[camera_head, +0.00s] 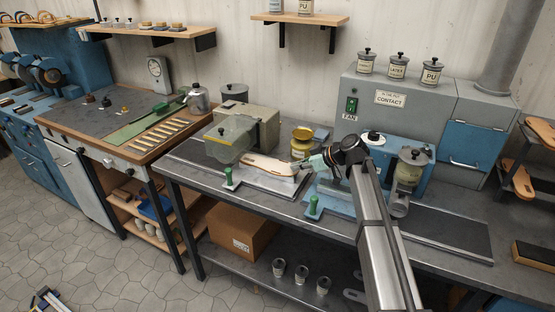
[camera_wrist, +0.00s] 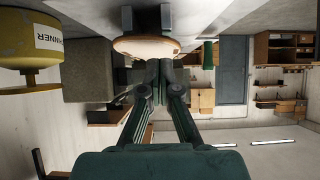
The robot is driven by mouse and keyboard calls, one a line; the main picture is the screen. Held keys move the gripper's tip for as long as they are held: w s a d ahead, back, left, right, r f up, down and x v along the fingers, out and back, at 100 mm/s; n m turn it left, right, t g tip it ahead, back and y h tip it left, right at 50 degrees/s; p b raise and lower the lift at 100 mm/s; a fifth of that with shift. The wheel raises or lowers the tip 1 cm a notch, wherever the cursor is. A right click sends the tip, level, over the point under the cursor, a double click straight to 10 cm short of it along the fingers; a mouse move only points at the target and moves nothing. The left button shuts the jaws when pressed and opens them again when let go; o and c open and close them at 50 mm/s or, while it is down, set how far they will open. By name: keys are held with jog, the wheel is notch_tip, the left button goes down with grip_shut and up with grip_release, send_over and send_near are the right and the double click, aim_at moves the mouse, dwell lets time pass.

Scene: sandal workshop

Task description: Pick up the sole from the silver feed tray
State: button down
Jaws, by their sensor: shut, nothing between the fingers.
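A tan sole (camera_head: 268,165) lies on the silver feed tray (camera_head: 293,187) at the middle of the bench. Its near end is at the top of the wrist view (camera_wrist: 140,47), where the picture is upside down. My gripper (camera_head: 304,163) reaches in from the right at the sole's right end. In the wrist view my gripper (camera_wrist: 158,64) has its dark green fingers together and empty, with the tips close to the sole's edge. I cannot tell whether they touch it. The tray is partly hidden by the sole.
A yellow thinner can (camera_head: 302,142) stands just behind the sole, and it is large in the wrist view (camera_wrist: 30,82). A clear-hooded machine (camera_head: 232,138) is at the left. Green-handled levers (camera_head: 228,178) stand along the front. A blue machine (camera_head: 408,150) is at the right.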

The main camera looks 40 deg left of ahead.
aim_at(262, 164)
jog(key=a+p, duration=0.1)
jog(key=a, duration=0.3)
jog(key=s+a+p, duration=0.1)
jog(key=a, duration=0.3)
jog(key=s+a+p, duration=0.1)
jog(key=a, duration=0.3)
jog(key=shift+s+a+r+p, duration=0.1)
jog(key=shift+s+a+p, duration=0.05)
jog(key=shift+p, duration=0.2)
jog(key=shift+d+f+p, duration=0.2)
jog(key=shift+f+p, duration=0.15)
jog(key=shift+p, duration=0.2)
jog(key=shift+f+b, duration=0.5)
jog(key=shift+b, duration=0.25)
jog(key=shift+d, duration=0.15)
jog(key=shift+s+d+f+b, duration=0.1)
jog(key=shift+f+b, duration=0.1)
jog(key=shift+b, duration=0.1)
